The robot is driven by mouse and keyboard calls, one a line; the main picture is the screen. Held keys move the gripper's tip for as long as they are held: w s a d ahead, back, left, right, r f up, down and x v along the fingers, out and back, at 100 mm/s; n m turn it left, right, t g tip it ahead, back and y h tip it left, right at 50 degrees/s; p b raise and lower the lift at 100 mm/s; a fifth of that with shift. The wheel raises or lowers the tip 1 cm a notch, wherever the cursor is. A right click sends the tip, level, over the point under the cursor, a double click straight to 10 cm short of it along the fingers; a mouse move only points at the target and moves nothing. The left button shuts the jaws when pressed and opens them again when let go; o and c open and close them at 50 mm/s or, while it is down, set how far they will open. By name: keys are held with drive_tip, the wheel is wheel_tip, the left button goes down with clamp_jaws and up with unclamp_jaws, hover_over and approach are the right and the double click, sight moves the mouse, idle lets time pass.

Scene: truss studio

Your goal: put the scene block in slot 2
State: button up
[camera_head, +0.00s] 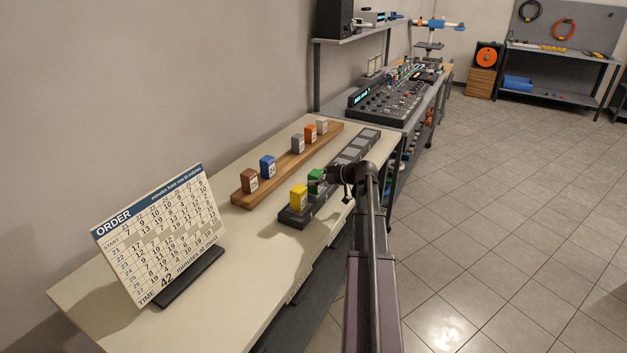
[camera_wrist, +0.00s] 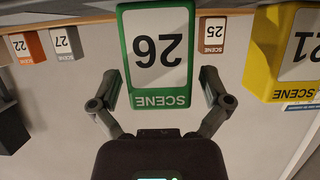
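The green scene block marked 26 (camera_head: 315,181) is at the dark slotted strip (camera_head: 345,158), just beyond the yellow block marked 21 (camera_head: 298,197), which stands at the strip's near end. The green block also fills the middle of the wrist view (camera_wrist: 158,55), upside down there. My gripper (camera_head: 322,182) is at the green block. In the wrist view my gripper's two fingers (camera_wrist: 160,88) stand either side of it, open, with a narrow gap on each side. The block's seat in the slot is hidden, so I cannot tell whether it is fully down.
A wooden rack (camera_head: 243,200) behind the strip holds a brown block (camera_head: 249,181), a blue block (camera_head: 267,167), a grey block (camera_head: 298,143), an orange block (camera_head: 310,133) and a light grey block (camera_head: 322,126). An order board (camera_head: 160,235) stands on the near table. The strip's far slots are empty.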

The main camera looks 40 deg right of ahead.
drive_tip(key=shift+r, duration=0.1)
idle(0.3)
drive_tip(key=shift+r, duration=0.15)
drive_tip(key=p+v, duration=0.4)
drive_tip(key=v, duration=0.8)
drive_tip(key=shift+p, duration=0.4)
drive_tip(key=shift+d, duration=0.1)
